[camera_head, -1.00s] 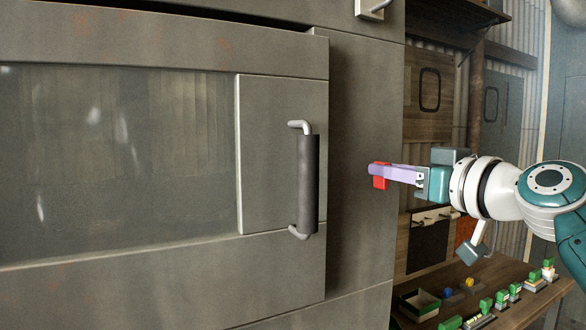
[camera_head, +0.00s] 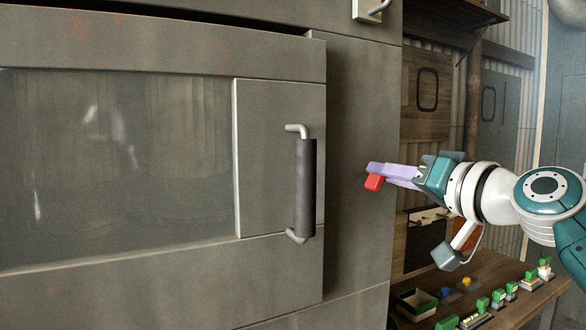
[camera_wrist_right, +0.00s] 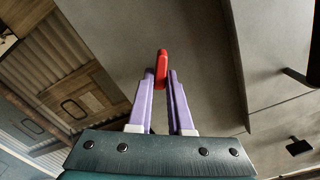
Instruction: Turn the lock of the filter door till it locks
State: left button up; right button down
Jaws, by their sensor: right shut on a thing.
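The filter door (camera_head: 280,160) is a grey panel with a window at left and a dark bar handle (camera_head: 307,187). It looks closed. The lock is a small red piece (camera_head: 373,182) by the grey wall right of the door; it also shows in the right wrist view (camera_wrist_right: 161,68). My right gripper (camera_head: 378,170) has its lilac fingers shut on the red lock. In the right wrist view the fingers (camera_wrist_right: 160,78) stand on both sides of it. The fingers hide part of the lock. My left gripper is not in view.
A wooden bench (camera_head: 500,270) at the lower right bears a green-rimmed box (camera_head: 413,303) and several green-topped items. A metal bracket (camera_head: 372,10) sits above the door. Open space lies between the grey wall and the wooden panels behind.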

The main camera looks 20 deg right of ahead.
jog(key=m+p, duration=0.3)
jog(key=m, duration=0.8)
jog(key=shift+f+m, duration=0.1)
jog(key=shift+m, duration=0.4)
jog(key=c, duration=0.8)
grip_release()
jog(key=shift+c, duration=0.2)
jog(key=shift+s, duration=0.1)
jog(key=s+b, duration=0.2)
jog(key=s, duration=0.7)
jog(key=shift+s+d, duration=0.4)
jog(key=shift+d, duration=0.05)
